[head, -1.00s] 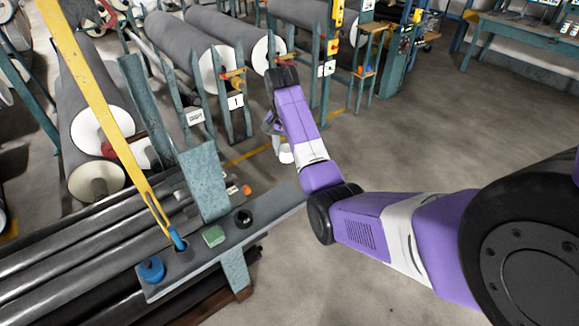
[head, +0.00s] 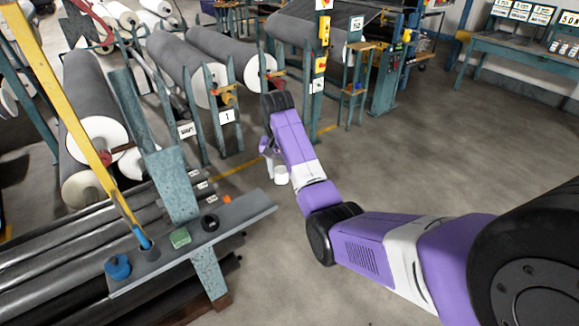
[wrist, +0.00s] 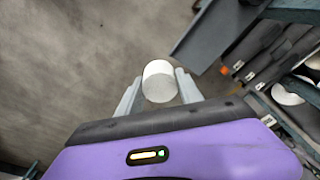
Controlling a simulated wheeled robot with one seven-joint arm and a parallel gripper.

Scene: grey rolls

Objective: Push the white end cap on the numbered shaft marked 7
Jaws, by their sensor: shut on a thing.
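The white end cap (wrist: 160,82) is a short white cylinder. My gripper (wrist: 157,92) is shut on it, one finger on each side, in the wrist view. In the head view the cap (head: 281,175) hangs below my wrist in open space over the floor, apart from the shafts. Dark shafts (head: 60,245) lie side by side at lower left, and several ends carry small white labels (head: 202,185). The labelled ends also show at the right of the wrist view (wrist: 258,68). The numbers are too small to read, so I cannot tell which shaft is marked 7.
A grey shelf (head: 250,210) juts over the shaft ends, holding a blue item (head: 117,267), a green block (head: 180,238) and a black ring (head: 210,222). An orange piece (head: 227,200) shows by the shafts. Large grey rolls (head: 190,60) stand behind. Floor at right is clear.

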